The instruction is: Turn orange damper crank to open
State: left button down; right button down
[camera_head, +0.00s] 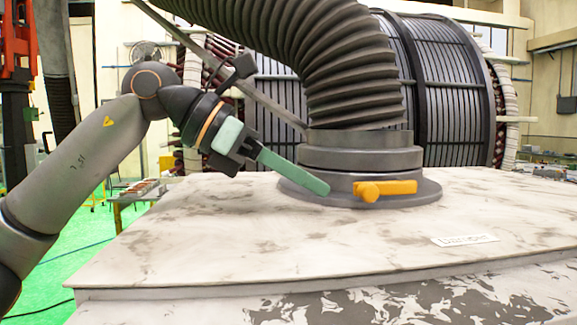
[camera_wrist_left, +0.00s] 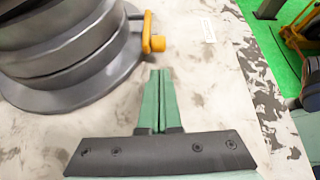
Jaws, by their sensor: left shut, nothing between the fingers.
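The orange damper crank (camera_head: 386,189) is on the front of a round grey duct collar (camera_head: 360,157) that stands on a marbled tabletop. Its bar lies roughly level, with a round knob at its left end in the head view. My left gripper (camera_head: 327,190) is shut and empty, its green fingers just left of the crank. In the left wrist view the crank (camera_wrist_left: 151,35) is ahead of the closed fingertips (camera_wrist_left: 160,72), with a gap between them. The collar (camera_wrist_left: 65,50) is at the upper left there. My right gripper is in neither view.
A ribbed grey hose (camera_head: 340,65) rises from the collar and curves to the upper left. A small white label (camera_head: 465,240) lies on the marbled tabletop (camera_head: 230,245). The tabletop in front of the crank is clear. A large wound stator (camera_head: 450,90) stands behind.

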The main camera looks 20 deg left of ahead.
aim_at(337, 217)
pick_arm(q)
jog(key=x, duration=0.5)
jog(key=shift+p, duration=0.3)
jog(key=shift+r, duration=0.15)
jog(key=shift+r, duration=0.3)
